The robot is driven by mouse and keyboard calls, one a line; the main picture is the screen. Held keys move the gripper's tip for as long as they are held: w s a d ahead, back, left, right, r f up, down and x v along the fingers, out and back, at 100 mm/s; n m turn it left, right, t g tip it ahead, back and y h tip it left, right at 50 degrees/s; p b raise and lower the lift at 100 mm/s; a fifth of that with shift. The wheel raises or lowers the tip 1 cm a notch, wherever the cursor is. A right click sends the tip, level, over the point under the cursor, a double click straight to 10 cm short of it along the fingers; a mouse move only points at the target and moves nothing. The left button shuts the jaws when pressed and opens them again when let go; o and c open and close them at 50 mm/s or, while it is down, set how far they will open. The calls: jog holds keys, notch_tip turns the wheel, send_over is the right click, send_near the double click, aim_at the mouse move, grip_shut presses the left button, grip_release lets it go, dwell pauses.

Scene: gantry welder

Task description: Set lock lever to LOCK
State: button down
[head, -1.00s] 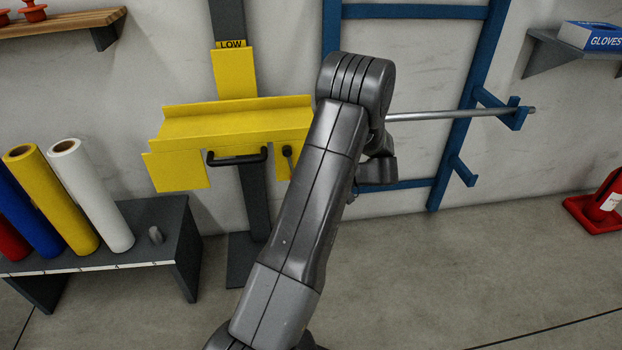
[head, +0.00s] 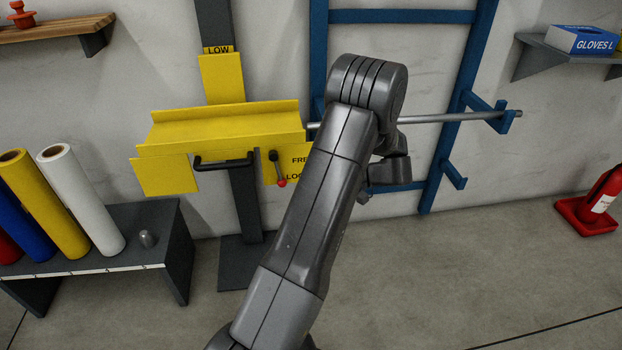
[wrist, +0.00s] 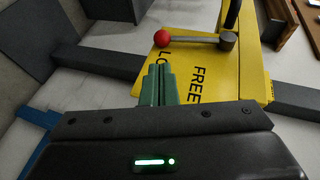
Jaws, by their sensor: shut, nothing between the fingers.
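The lock lever (head: 277,168) is a short dark arm with a red knob on the yellow panel (head: 166,175). In the head view it hangs down, tilted slightly right, its knob beside the partly covered LOCK label. In the wrist view the lever (wrist: 195,39) reaches left from its round hub, and the knob lies by the letters "LO", away from FREE. My gripper (wrist: 157,72) shows there as green fingers, shut and empty, just below the knob in the picture with a small visible gap. My arm hides part of the panel in the head view.
A black handle (head: 223,163) sits left of the lever on the yellow carriage. A metal rod (head: 450,118) rests on a blue rack (head: 443,150) at right. A low bench (head: 150,215) with colored rolls stands left. Floor at the right front is clear.

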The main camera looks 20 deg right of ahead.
jog(key=p+v, duration=0.1)
jog(key=v, duration=0.5)
jog(key=shift+s+d+f, duration=0.15)
jog(key=shift+s+d, duration=0.05)
jog(key=shift+d, duration=0.15)
jog(key=shift+a, duration=0.1)
